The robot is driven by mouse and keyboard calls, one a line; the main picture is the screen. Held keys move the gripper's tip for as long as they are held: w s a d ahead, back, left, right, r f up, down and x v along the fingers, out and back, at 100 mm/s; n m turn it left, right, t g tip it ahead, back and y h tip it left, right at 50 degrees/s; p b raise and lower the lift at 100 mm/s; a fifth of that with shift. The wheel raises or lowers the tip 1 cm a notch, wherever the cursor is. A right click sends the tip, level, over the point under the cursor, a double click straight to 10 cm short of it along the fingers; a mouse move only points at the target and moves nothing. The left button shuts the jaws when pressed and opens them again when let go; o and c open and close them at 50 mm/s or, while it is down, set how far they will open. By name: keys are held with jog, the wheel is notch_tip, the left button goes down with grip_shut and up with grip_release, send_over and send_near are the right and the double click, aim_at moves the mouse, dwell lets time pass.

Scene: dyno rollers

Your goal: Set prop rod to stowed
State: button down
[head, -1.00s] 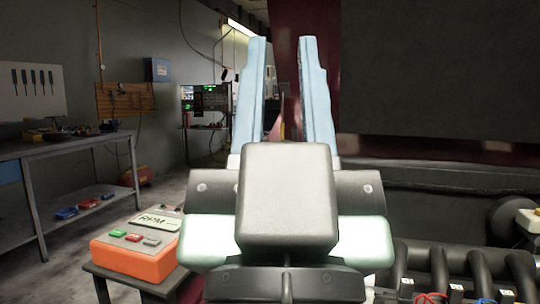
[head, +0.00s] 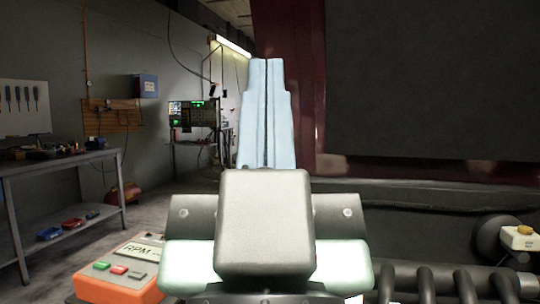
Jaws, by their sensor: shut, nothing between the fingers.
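My gripper (head: 267,62) is in the middle of the head view, its two pale blue fingers upright and pressed together with nothing between them. The fingertips stand in front of the dark red edge of a raised hood (head: 292,90). The hood's dark underside (head: 430,80) fills the upper right. I cannot make out the prop rod; my gripper and wrist cover the middle of the view and may hide it.
Below the hood at the right are black engine pipes (head: 428,284) and a pale reservoir with a yellow cap (head: 522,237). An orange RPM box (head: 118,285) is at lower left. A workbench (head: 60,162) stands at far left, with open floor beside it.

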notch_tip(320, 180, up, 24)
jog(key=p, duration=2.2)
jog(key=shift+f, duration=0.2)
jog(key=shift+w, duration=0.1)
